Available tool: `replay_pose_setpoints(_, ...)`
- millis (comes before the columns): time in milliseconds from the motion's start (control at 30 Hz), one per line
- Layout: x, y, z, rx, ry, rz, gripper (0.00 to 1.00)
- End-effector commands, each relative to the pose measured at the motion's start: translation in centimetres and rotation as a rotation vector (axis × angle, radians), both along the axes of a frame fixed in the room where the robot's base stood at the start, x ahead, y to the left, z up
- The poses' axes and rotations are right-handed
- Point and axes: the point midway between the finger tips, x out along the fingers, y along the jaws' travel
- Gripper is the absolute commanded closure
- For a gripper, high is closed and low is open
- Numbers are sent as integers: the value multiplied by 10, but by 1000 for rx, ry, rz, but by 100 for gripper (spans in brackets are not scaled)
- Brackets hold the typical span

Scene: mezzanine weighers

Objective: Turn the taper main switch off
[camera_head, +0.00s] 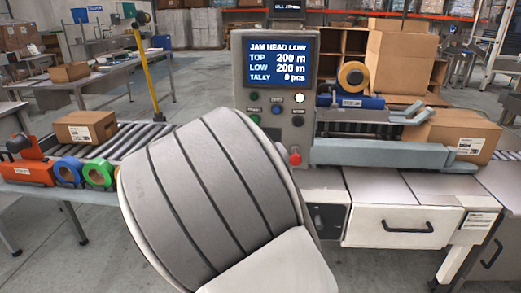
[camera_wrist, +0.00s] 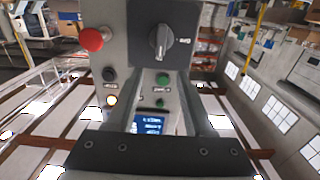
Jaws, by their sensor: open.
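The main switch (camera_wrist: 161,42) is a grey rotary knob on a dark square plate on the taper's control panel. Its handle stands about vertical in the wrist view, where the panel appears upside down. A label beside it is too small to read. In the head view my arm hides the switch. My gripper (camera_wrist: 155,108) is open and empty, its fingers either side of the lower part of the wrist view. The switch lies ahead of the fingers, apart from them. The control panel (camera_head: 240,97) has a lit screen (camera_head: 279,58) reading "JAM HEAD LOW", "TALLY 0 pcs".
A red mushroom button (camera_wrist: 92,40) sits beside the switch, also in the head view (camera_head: 295,157). A black button (camera_wrist: 109,74) and green button (camera_wrist: 162,78) are close by. A boxed carton (camera_head: 462,137) stands on the right; a roller conveyor (camera_head: 140,140) runs left.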

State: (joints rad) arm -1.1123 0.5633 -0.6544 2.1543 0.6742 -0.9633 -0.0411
Motion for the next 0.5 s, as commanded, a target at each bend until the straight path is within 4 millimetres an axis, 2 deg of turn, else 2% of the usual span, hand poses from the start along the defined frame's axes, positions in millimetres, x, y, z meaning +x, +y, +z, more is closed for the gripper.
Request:
replay_pose_setpoints(33,12,-1,-2,-1,-2,-1,48)
replay_pose_setpoints(200,47,-3,-3,-2,-1,-1,48)
replay_pose_setpoints(500,91,-3,-2,-1,0,0,48)
